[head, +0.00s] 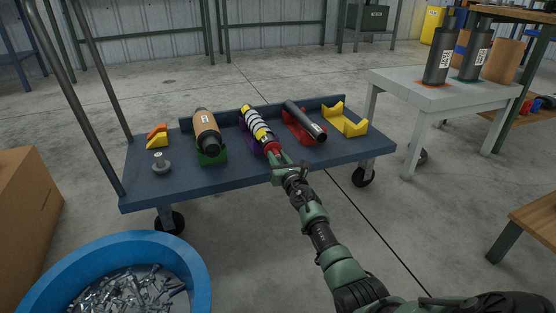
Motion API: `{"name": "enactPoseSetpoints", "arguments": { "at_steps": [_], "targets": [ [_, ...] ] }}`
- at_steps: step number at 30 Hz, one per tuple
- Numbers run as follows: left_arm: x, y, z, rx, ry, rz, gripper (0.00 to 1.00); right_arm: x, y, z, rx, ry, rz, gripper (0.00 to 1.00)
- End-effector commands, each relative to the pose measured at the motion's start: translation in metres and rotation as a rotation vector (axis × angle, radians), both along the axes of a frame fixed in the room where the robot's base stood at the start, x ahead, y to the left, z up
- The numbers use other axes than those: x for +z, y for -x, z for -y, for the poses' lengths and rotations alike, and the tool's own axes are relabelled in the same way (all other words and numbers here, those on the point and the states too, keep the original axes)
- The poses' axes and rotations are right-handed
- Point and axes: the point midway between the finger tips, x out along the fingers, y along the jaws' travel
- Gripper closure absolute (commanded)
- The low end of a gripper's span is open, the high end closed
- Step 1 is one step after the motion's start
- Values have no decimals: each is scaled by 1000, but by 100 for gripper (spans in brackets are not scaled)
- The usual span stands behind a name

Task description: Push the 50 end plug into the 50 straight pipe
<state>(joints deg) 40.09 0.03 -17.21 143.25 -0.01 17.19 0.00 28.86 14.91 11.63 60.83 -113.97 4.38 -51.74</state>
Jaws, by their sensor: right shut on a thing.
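A striped yellow, black and white pipe (253,122) lies lengthwise in a purple cradle (245,139) on the cart; I take it as the 50 straight pipe, but its label is too small to read. A red piece (271,147), which looks like the 50 end plug, is at its near end, in line with it. I cannot tell how deep it sits. My right gripper (279,159) is shut on this red piece from the near side and hides part of it. My left gripper is not in view.
A blue tub (199,270) stands in front; a grey table (435,95) stands right.

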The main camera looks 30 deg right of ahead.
Motion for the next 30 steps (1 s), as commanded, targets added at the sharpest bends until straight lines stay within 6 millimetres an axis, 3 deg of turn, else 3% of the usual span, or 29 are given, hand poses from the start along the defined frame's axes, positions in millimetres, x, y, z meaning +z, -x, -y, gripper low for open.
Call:
{"name": "enactPoseSetpoints", "arguments": {
  "at_steps": [16, 17, 19, 30],
  "targets": [
    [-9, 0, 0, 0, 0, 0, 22, 0, -13, 4, -1, 1, 1, 100],
    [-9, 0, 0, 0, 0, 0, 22, 0, -13, 4, -1, 1, 0, 66],
    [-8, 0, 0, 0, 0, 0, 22, 0, -13, 4, -1, 1, 0, 49],
    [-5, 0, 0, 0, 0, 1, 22, 1, -10, 3, -1, 1, -1, 49]
  ]
}}
